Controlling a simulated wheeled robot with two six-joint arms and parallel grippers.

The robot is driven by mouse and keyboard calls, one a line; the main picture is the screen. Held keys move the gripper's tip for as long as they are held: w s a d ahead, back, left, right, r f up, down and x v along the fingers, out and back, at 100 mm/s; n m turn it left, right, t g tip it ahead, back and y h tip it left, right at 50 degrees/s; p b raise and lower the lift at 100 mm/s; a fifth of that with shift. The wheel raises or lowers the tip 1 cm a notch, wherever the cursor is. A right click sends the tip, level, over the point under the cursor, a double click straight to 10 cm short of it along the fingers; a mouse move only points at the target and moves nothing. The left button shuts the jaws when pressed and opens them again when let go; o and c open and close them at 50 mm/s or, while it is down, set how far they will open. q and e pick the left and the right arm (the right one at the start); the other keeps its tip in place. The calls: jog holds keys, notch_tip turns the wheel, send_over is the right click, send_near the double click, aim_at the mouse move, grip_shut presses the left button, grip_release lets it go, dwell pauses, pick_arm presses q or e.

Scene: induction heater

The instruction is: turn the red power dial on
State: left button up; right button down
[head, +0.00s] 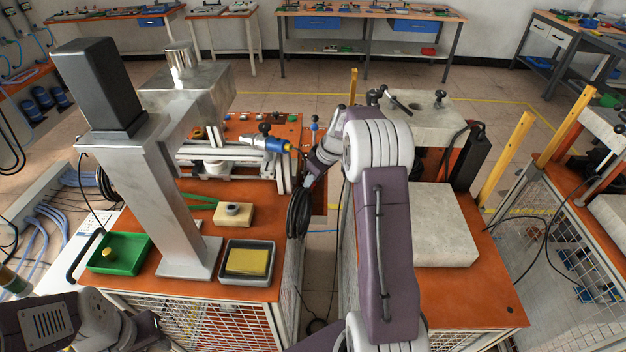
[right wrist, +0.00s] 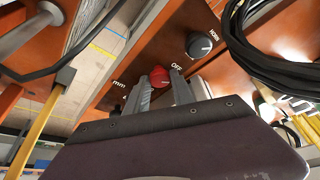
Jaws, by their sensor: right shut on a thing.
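The red power dial (right wrist: 160,75) sits on an orange panel in the right wrist view, beside the printed word OFF. My right gripper (right wrist: 161,86) is shut on it, one finger on each side. The dial's pointer is too small and covered to read. In the head view the dial is hidden, and my right gripper (head: 308,174) reaches the right side of the left orange bench, beside a coil of black cable. Part of my left arm shows at the lower left of the head view; its fingers cannot be made out.
A black knob (right wrist: 199,45) is on the same panel near the red dial. Black cable loops (right wrist: 270,35) hang close by. The left bench holds a green tray (head: 120,254), a grey tray with a yellow block (head: 247,262) and a grey metal column (head: 165,185).

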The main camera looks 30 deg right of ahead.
jog(key=m, duration=0.1)
jog(key=m+h+p, duration=0.1)
jog(key=shift+a+r+m, duration=0.1)
jog(key=shift+r+m, duration=0.1)
jog(key=shift+m, duration=0.2)
jog(key=m+h+p, duration=0.1)
jog(key=m+p, duration=0.2)
jog(key=shift+a+r, duration=0.1)
jog(key=shift+m+h+p, duration=0.45)
jog(key=shift+m+h, duration=0.05)
jog(key=shift+m, duration=0.4)
jog(key=shift+a+f+m+h, duration=0.1)
jog(key=shift+f+m+h, duration=0.2)
jog(key=shift+m, duration=0.6)
jog(key=c, duration=1.1)
grip_release()
